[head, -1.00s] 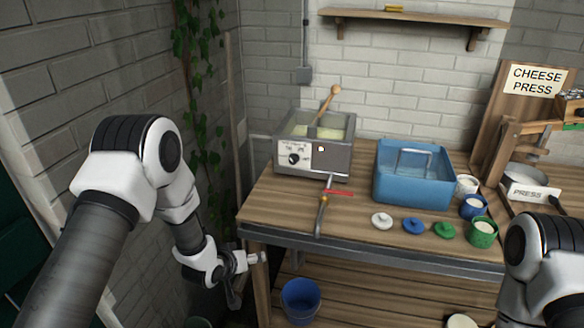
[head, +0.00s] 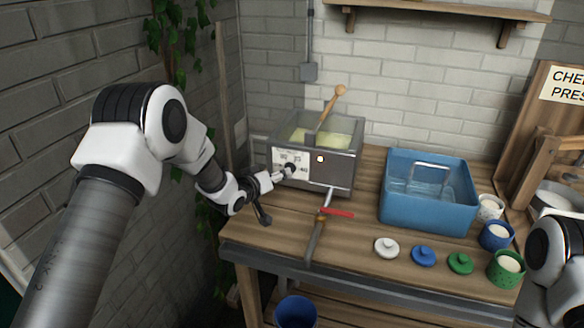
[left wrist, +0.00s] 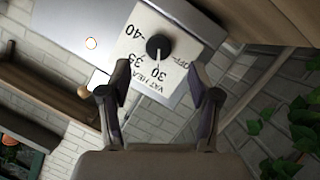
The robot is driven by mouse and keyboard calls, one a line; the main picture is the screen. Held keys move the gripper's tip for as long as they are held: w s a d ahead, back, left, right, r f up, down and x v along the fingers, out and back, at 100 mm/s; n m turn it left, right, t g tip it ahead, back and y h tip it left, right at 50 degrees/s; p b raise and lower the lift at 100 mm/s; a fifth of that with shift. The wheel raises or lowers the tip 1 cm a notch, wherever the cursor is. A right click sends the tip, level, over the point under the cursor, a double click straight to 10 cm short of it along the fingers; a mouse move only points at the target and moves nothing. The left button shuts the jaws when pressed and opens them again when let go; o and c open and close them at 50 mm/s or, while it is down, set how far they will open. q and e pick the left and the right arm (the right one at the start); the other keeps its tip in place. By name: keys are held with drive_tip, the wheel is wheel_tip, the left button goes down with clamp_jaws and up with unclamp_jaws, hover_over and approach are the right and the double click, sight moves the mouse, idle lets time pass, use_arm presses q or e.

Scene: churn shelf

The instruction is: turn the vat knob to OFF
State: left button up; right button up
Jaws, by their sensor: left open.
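The grey vat (head: 340,172) stands at the back left of the bench, its front carrying a white dial panel (head: 282,158). The black vat knob (head: 290,168) also shows in the left wrist view (left wrist: 158,46). That view is turned over; the panel (left wrist: 140,38) reads VAT HEAT, with 40, 35, 30 and OFF around the knob. My right gripper is out of view.
A small lamp (left wrist: 91,43) glows on the vat front. A drain tap with a red handle (head: 337,212) sticks out below. A blue tub (head: 428,213), lids and cups stand to the right. A brick wall (head: 60,100) with ivy is close on the left.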

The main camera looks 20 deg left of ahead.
use_arm(q)
drive_tip(key=p+x, duration=0.1)
drive_tip(key=x, duration=0.5)
drive_tip(key=shift+w+d+f, duration=0.1)
drive_tip(key=shift+w+f, duration=0.05)
drive_tip(key=shift+w, duration=0.1)
drive_tip(key=shift+s, duration=0.2)
drive_tip(key=shift+r, duration=0.2)
drive_tip(key=shift+c, duration=0.6)
drive_tip(key=c, duration=1)
